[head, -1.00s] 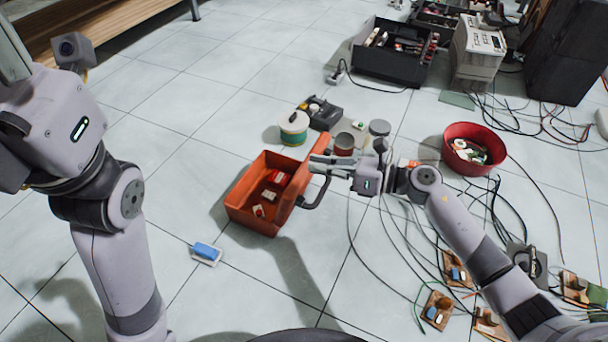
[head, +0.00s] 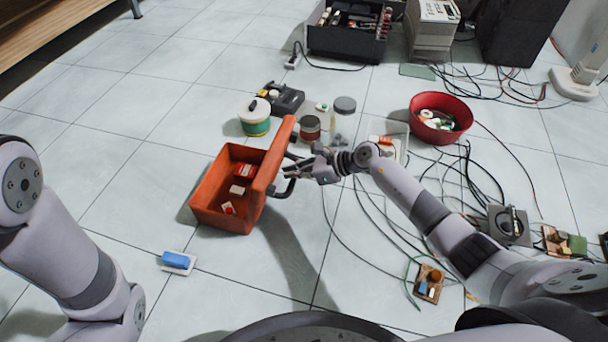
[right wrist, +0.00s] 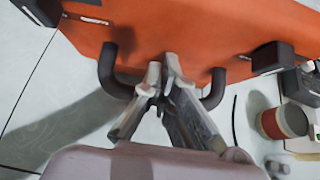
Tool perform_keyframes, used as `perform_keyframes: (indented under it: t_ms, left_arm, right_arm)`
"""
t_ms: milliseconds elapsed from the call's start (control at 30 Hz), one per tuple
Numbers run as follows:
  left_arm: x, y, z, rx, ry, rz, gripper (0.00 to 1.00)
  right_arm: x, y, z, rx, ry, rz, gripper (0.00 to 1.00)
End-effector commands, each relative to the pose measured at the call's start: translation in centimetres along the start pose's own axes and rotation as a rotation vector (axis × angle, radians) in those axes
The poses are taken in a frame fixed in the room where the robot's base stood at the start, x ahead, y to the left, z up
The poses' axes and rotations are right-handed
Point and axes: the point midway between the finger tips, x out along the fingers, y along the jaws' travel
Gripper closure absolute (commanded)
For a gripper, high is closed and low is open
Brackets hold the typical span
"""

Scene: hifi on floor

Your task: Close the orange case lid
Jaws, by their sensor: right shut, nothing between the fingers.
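The orange case (head: 207,218) stands open on the tiled floor, with small red and white items inside. Its lid (head: 270,165) stands raised on the case's right side. In the right wrist view the lid's outer face (right wrist: 200,30) fills the top, with a black handle (right wrist: 108,72) and dark latches. My right gripper (head: 288,173) is shut and empty at the outer side of the lid. In the right wrist view its fingertips (right wrist: 165,68) lie between the handle's two arms, close to the lid; contact is unclear. My left arm shows at left; its gripper is out of view.
A green-and-white tub (head: 255,117), a dark box (head: 285,98) and jars (head: 343,120) stand behind the case. A red bowl (head: 438,120) and cables lie to the right. A blue-and-white block (head: 177,262) lies in front. The floor left of the case is clear.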

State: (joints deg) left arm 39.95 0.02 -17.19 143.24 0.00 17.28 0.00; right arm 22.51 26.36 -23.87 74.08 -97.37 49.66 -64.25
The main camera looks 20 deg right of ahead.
Motion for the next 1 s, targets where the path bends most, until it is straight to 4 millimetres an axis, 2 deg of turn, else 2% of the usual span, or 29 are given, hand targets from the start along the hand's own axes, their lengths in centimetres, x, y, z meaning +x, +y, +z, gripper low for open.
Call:
perform_keyframes:
  t_ms: [100,467,733,1000]
  left_arm:
    - [-0.2,0.1,-0.2,0.000,0.003,0.001,0.56]
    - [0.0,0.1,-0.1,0.000,0.003,0.001,0.56]
    - [1.4,-0.2,0.2,0.000,0.009,0.003,0.56]
    - [0.8,-0.5,1.1,-0.004,-0.019,-0.010,0.56]
  right_arm:
    - [0.5,0.0,0.0,0.000,-0.001,0.001,1.00]
    - [0.5,0.0,0.2,0.000,0.001,0.001,1.00]
    - [0.3,-0.1,0.8,-0.001,0.044,0.001,1.00]
    - [0.3,-0.2,1.1,-0.002,0.075,0.000,1.00]
